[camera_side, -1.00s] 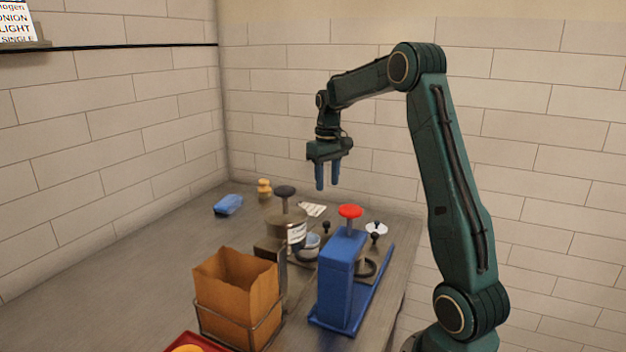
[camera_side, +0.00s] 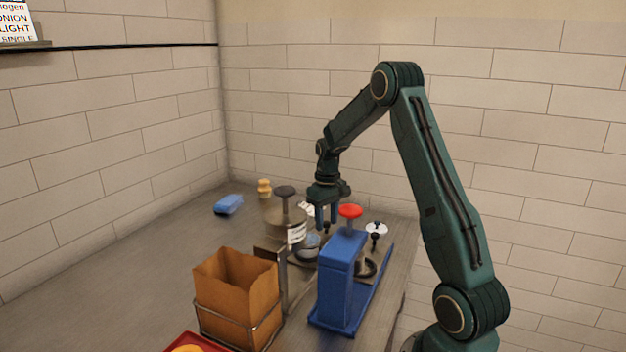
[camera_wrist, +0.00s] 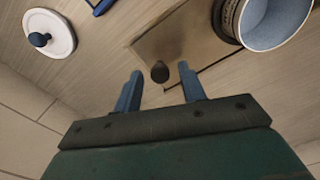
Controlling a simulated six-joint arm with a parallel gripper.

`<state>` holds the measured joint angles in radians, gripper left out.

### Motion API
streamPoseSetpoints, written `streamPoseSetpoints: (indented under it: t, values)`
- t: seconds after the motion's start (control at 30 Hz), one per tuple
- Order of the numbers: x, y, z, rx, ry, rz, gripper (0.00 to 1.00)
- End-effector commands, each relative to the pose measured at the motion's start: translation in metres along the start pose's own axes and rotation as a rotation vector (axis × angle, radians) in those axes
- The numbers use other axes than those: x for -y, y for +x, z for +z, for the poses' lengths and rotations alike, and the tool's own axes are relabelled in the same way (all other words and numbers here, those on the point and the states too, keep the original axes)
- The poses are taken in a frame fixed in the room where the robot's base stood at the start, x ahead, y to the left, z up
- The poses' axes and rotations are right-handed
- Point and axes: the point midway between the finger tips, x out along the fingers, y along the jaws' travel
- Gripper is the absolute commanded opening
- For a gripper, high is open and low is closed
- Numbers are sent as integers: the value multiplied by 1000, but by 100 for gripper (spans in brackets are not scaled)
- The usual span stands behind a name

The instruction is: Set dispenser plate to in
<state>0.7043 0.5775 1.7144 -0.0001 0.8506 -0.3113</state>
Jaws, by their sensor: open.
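The wrist view shows a flat brown metal plate (camera_wrist: 185,30) with a dark round knob (camera_wrist: 160,72) at its near edge. I take this to be the dispenser plate. In the side view a small dark knob (camera_side: 326,227) shows just below the fingers, and the plate itself is mostly hidden. My gripper (camera_side: 326,222) is open and points down behind the blue dispenser. In the wrist view its two blue fingers (camera_wrist: 160,71) appear on either side of the knob. I cannot tell whether they touch it. A grey canister (camera_side: 283,218) with a black-topped plunger stands to the left.
A blue dispenser (camera_side: 340,280) with a red knob (camera_side: 350,211) stands close in front. A bluish cup (camera_wrist: 275,22) is beside the plate. A white disc (camera_wrist: 58,45) with a knob lies apart. A brown paper bag (camera_side: 235,290) stands front left; the left counter is largely clear.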

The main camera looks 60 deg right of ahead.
Motion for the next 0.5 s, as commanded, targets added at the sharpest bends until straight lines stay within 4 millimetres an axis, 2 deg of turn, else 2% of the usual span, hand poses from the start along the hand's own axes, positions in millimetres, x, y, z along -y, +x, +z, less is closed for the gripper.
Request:
streamPoseSetpoints:
  t: [0.2, 0.5]
  values:
    - [0, 14, 0, 0, 0, 0, 41]
    - [0, 15, 0, -1, 0, 0, 41]
